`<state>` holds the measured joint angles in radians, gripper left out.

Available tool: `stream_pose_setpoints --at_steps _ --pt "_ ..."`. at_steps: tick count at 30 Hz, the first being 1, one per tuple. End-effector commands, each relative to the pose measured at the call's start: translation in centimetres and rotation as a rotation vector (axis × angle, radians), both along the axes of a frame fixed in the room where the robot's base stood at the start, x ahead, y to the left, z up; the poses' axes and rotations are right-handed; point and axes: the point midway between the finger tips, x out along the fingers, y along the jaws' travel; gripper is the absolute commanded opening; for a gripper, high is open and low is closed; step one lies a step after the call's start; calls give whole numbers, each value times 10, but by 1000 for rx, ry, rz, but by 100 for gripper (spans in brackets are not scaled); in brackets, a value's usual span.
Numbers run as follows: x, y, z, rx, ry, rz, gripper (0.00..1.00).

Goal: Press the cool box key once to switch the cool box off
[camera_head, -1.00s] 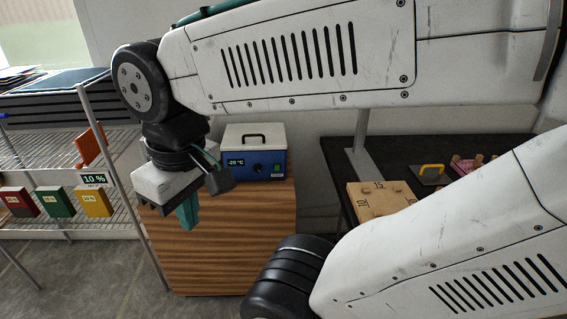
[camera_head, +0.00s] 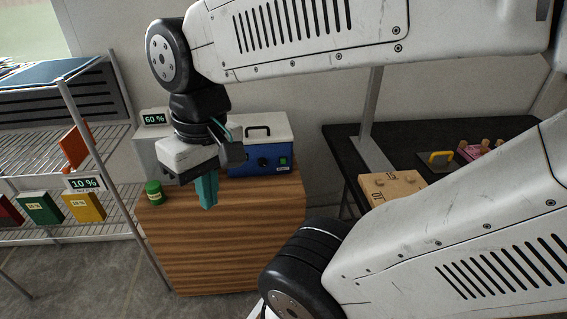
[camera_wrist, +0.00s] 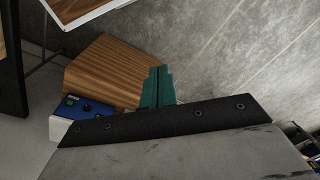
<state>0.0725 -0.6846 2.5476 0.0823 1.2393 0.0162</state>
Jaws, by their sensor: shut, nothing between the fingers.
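The cool box (camera_head: 245,168) has a blue front, a pale lid and a black handle. It stands at the back of the wooden cabinet. A small green key (camera_head: 283,161) shows right of a dark knob on its front. My gripper (camera_head: 207,204) has teal fingers, shut and empty, pointing down in front of the cool box's left side, apart from the key. My wrist hides the cool box's left end and its display. In the wrist view the blue front (camera_wrist: 88,106) lies at the lower left, left of the shut fingers (camera_wrist: 158,86), partly cut off by my gripper body.
A grey box with a 60 % display (camera_head: 155,118) and a green jar (camera_head: 154,192) stand on the left of the wooden cabinet (camera_head: 225,250). A wire rack (camera_head: 95,232) with coloured blocks is at left. A dark table (camera_head: 345,150) with a wooden board is at right.

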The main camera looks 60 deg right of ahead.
Motion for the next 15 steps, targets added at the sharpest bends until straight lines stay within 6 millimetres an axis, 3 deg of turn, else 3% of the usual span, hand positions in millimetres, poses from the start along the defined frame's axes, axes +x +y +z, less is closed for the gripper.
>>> stream_pose_setpoints --at_steps 8,11,15 --pt "50 -4 -36 393 290 -532 0" --pt "75 -15 -48 558 380 -751 0" --pt "111 -46 -67 800 487 -1060 0"
